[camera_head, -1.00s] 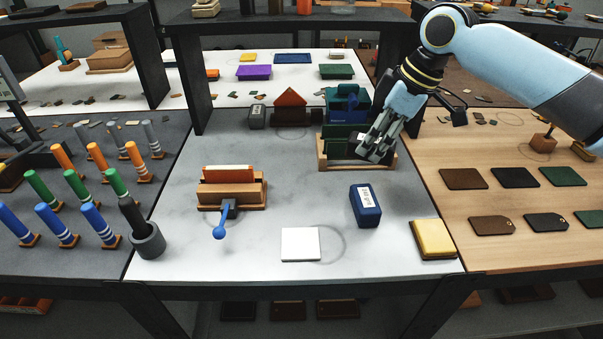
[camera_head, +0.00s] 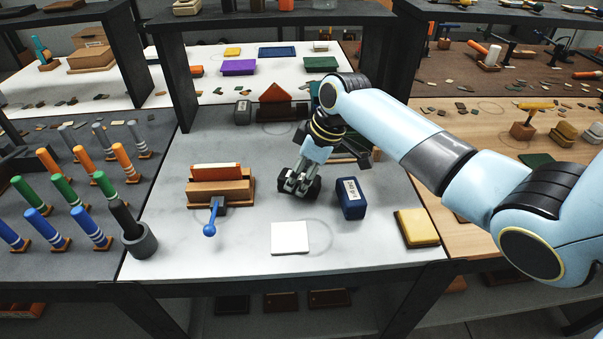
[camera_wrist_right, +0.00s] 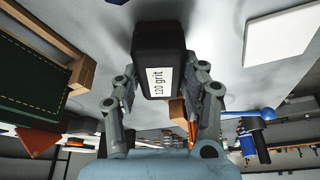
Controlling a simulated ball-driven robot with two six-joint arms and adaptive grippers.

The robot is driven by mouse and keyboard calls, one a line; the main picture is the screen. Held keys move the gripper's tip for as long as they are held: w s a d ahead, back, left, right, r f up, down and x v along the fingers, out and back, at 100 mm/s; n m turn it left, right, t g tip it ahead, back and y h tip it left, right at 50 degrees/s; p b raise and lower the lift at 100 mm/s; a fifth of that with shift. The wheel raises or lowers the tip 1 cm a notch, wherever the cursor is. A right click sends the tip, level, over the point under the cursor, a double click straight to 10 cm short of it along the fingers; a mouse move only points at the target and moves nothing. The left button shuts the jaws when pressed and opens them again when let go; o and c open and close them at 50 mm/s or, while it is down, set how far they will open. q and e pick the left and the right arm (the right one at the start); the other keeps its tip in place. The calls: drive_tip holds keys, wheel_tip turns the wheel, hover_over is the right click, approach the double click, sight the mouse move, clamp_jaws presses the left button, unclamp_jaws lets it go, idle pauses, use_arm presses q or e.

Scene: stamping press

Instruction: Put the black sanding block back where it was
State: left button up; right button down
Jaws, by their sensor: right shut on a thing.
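The black sanding block (camera_wrist_right: 158,40), with a white label reading "120 grit", is between the fingers of my right gripper (camera_wrist_right: 160,88) in the right wrist view. In the head view my right gripper (camera_head: 299,181) is low over the grey table's middle, and the block (camera_head: 313,189) shows only as a dark shape by the fingers. Whether it touches the table I cannot tell. A faint ring (camera_head: 320,236) lies beside a white square (camera_head: 290,238) in front. Another ring (camera_head: 277,128) lies at the back by an orange triangular piece (camera_head: 275,92). My left gripper is out of view.
A blue labelled block (camera_head: 351,199) stands close right of the gripper. A wooden holder (camera_head: 221,193) with a blue-handled lever (camera_head: 210,229) stands left. A grey block (camera_head: 242,112) is at the back, a yellow block (camera_head: 417,228) at front right.

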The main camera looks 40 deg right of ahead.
drive_tip(key=c, duration=0.7)
unclamp_jaws()
drive_tip(key=shift+d+r, duration=0.1)
drive_tip(key=shift+r, duration=0.3)
drive_tip(key=v, duration=1.1)
drive_tip(key=shift+s, duration=0.2)
drive_tip(key=shift+r, duration=0.1)
